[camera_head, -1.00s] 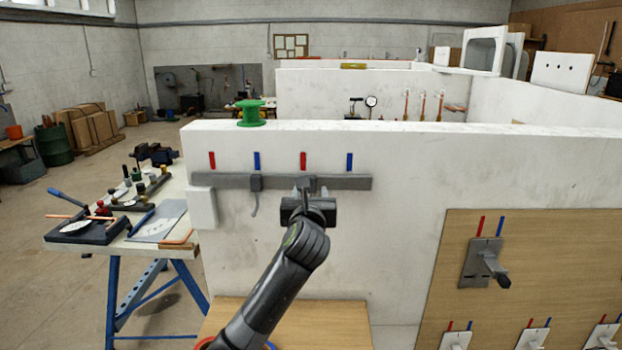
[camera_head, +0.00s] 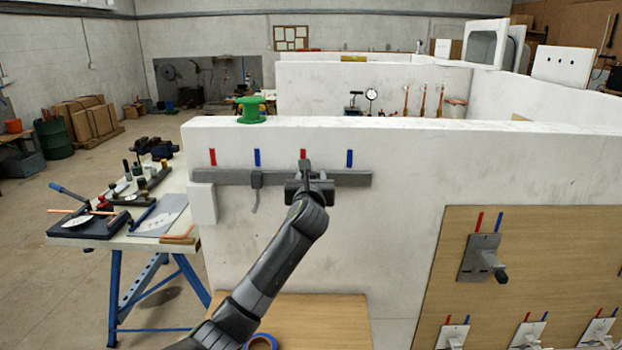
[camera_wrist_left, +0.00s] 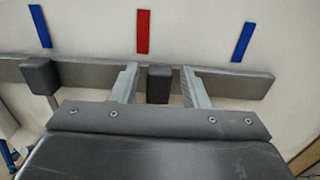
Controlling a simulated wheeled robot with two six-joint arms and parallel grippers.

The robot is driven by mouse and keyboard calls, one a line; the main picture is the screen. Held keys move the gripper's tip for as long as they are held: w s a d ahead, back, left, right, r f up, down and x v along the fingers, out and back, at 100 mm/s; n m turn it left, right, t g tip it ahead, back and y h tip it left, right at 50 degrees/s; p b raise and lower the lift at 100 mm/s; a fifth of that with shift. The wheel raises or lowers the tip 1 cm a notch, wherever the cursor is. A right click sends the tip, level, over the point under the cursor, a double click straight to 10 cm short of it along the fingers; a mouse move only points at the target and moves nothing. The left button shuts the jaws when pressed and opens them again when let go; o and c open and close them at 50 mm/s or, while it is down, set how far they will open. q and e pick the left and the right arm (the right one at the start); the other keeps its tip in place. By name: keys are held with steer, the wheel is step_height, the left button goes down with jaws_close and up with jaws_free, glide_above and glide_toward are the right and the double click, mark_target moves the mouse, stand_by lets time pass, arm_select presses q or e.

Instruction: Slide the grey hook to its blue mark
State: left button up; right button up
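A grey rail (camera_head: 345,179) runs along the white wall under red and blue marks. A grey slider with a hanging hook (camera_head: 256,181) sits on the rail under the left blue mark (camera_head: 257,157). A second dark grey slider block (camera_wrist_left: 159,84) sits under the right red mark (camera_wrist_left: 143,32); any hook below it is hidden by my gripper. The right blue mark (camera_wrist_left: 243,42) is further right, above bare rail. My left gripper (camera_head: 306,180) is at the rail. In the left wrist view its open fingers (camera_wrist_left: 160,88) straddle the second block, with small gaps both sides.
A green spool (camera_head: 250,110) stands on the wall's top edge. A white box (camera_head: 202,203) is at the rail's left end. A workbench with tools (camera_head: 150,240) stands left. A wooden panel with levers (camera_head: 570,240) is on the right. A wooden top (camera_head: 320,310) lies below the rail.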

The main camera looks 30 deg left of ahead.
arm_select(q)
jaws_close()
steer(key=w+d, duration=0.1)
steer(key=d, duration=0.1)
steer(key=w+d, duration=0.2)
steer(key=d, duration=0.1)
steer(key=w+d, duration=0.2)
steer(key=d, duration=0.1)
steer(key=shift+w+d+p, duration=0.1)
steer(key=shift+d+p, duration=0.15)
steer(key=shift+p, duration=0.05)
steer(key=shift+o, duration=1)
jaws_free()
steer(key=b+v, duration=0.4)
steer(key=v, duration=1.3)
steer(key=shift+s, duration=0.2)
steer(key=shift+d+f, duration=0.1)
steer(key=shift+d, duration=0.05)
